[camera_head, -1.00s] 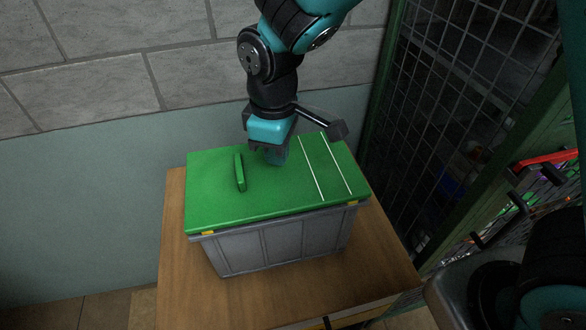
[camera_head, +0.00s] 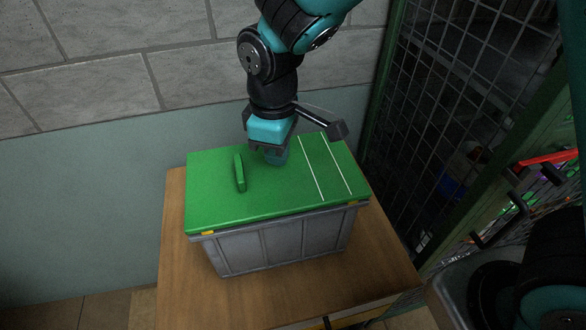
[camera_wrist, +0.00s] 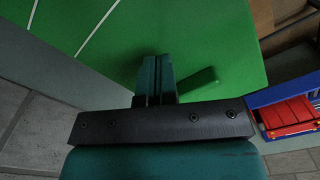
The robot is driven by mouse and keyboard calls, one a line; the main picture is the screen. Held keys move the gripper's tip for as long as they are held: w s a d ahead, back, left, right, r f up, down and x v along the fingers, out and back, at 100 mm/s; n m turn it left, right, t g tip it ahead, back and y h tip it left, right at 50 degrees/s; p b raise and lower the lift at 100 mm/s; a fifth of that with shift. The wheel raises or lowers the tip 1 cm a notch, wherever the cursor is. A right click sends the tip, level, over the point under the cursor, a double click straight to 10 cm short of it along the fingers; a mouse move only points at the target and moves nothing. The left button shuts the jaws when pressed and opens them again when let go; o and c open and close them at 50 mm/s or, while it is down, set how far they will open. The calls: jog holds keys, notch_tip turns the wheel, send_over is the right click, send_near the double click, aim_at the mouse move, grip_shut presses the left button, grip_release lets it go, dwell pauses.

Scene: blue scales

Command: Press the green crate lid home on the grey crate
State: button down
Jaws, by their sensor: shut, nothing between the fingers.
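The green crate lid (camera_head: 215,207) lies on top of the grey crate (camera_head: 285,243), with a raised green handle (camera_head: 240,173) left of its middle and two white lines on its right part. Yellow bits show at the lid's front edge, near the corners. A dark gap shows between lid and crate along the front. My gripper (camera_head: 276,160) is shut and empty, pointing down at the back middle of the lid, right of the handle. In the wrist view the shut fingers (camera_wrist: 155,62) are over the lid (camera_wrist: 215,38) beside the handle (camera_wrist: 200,80). Whether the fingertips touch the lid I cannot tell.
The crate stands on a wooden table (camera_head: 180,275) with bare wood in front. A grey wall (camera_head: 100,190) is behind. A dark mesh cage (camera_head: 440,110) stands at the right. The wrist view shows a blue box with red contents (camera_wrist: 290,110).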

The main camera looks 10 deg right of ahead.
aim_at(278, 170)
jog(key=shift+f+b, duration=0.75)
jog(key=shift+f, duration=0.55)
dwell(1.0)
jog(key=shift+r, duration=0.1)
dwell(0.4)
notch_tip(278, 170, up, 9)
jog(key=p, duration=0.8)
dwell(0.3)
